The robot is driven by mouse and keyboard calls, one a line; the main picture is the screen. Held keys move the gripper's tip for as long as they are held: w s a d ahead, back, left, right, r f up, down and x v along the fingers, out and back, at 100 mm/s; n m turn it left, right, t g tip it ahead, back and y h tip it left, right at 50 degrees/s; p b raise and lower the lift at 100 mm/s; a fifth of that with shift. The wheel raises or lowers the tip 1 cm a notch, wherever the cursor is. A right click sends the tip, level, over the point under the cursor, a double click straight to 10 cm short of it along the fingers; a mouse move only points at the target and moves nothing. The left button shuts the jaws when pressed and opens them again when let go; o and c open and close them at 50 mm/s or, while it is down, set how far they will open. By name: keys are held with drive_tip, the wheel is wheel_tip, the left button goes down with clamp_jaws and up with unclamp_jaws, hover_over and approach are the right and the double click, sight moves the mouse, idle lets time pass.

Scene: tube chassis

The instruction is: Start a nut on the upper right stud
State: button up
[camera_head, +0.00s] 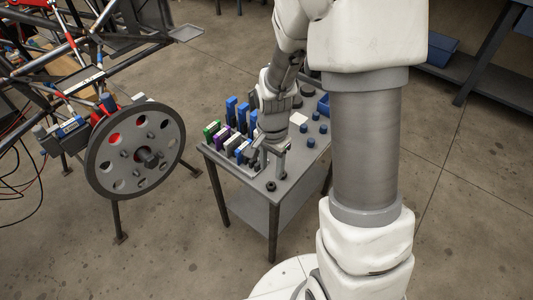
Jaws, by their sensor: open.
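The grey wheel disc (105,178) stands upright at the left on the tube chassis. It has round holes and several small studs around a dark hub (149,158). The studs are too small for me to tell whether any bears a nut. A small dark nut-like piece (270,186) lies near the front corner of the grey table (290,200). My gripper (268,170) points down over that corner, open, with its fingers just behind the dark piece in the picture. I cannot tell its height above the table. Nothing shows held between the fingers.
A row of blue, green, purple and white upright blocks (231,110) stands on the table left of my gripper. Free floor (185,200) separates table and wheel disc. Chassis tubes extend at upper left.

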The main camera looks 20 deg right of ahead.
sight(271, 182)
drive_tip(key=shift+f+b, duration=2.7)
drive_tip(key=shift+f, duration=0.95)
clamp_jaws()
